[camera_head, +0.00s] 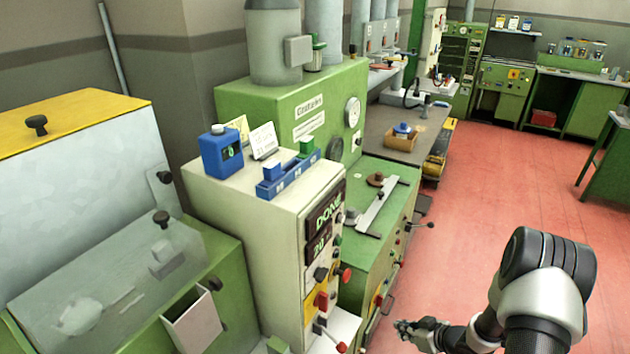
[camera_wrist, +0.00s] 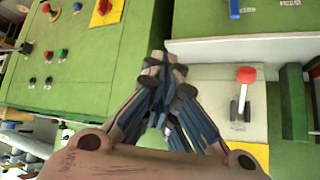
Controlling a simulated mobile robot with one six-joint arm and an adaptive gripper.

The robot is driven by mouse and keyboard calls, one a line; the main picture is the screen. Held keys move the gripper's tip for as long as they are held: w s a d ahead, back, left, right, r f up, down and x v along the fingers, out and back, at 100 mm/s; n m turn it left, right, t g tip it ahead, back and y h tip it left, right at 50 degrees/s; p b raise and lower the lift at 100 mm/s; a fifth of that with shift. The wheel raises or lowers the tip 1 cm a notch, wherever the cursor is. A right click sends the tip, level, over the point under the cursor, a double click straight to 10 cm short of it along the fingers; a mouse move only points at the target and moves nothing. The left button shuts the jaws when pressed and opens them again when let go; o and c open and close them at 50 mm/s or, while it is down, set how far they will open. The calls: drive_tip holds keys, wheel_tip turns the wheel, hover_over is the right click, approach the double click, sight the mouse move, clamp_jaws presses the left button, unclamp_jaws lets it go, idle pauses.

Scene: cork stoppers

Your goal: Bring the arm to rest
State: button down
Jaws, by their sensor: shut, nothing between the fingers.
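My gripper (camera_head: 408,328) is at the lower middle of the head view, at the end of my grey and black arm. It is in front of the green machine, to the right of the cream control cabinet (camera_head: 255,228). In the wrist view my gripper (camera_wrist: 158,62) has its fingertips together, with nothing between them. Behind the fingers are green panels and a lever with a red knob (camera_wrist: 245,76). No contact with the machines can be made out.
The cabinet's display (camera_head: 327,220) reads DONE. A blue bottle (camera_head: 221,151) and a blue rack (camera_head: 287,175) with blue and green blocks stand on top. A clear-lidded machine (camera_head: 100,270) is at the left. The red floor (camera_head: 500,190) is open at the right.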

drive_tip(key=w+d+r+h, duration=0.2)
drive_tip(key=r, duration=0.5)
drive_tip(key=w+d+r+h, duration=0.2)
drive_tip(key=r, duration=0.6)
drive_tip(key=s+a+r+m+h, duration=0.1)
drive_tip(key=s+r+m+h, duration=0.3)
drive_tip(key=r, duration=1.2)
drive_tip(key=s+a+r+m+g, duration=0.1)
drive_tip(key=s+a+r, duration=0.25)
drive_tip(key=s, duration=0.35)
drive_tip(key=s+a+r+g, duration=0.1)
drive_tip(key=s+a+r, duration=0.2)
drive_tip(key=s+r, duration=0.3)
drive_tip(key=s+a+y, duration=0.1)
drive_tip(key=s+a, duration=0.3)
drive_tip(key=s, duration=0.3)
drive_tip(key=s+a+y, duration=0.2)
drive_tip(key=s+a, duration=0.2)
drive_tip(key=s, duration=0.4)
drive_tip(key=shift+s+a+m+g, duration=0.2)
drive_tip(key=shift+a+m+g, duration=0.1)
drive_tip(key=shift+a+g, duration=0.1)
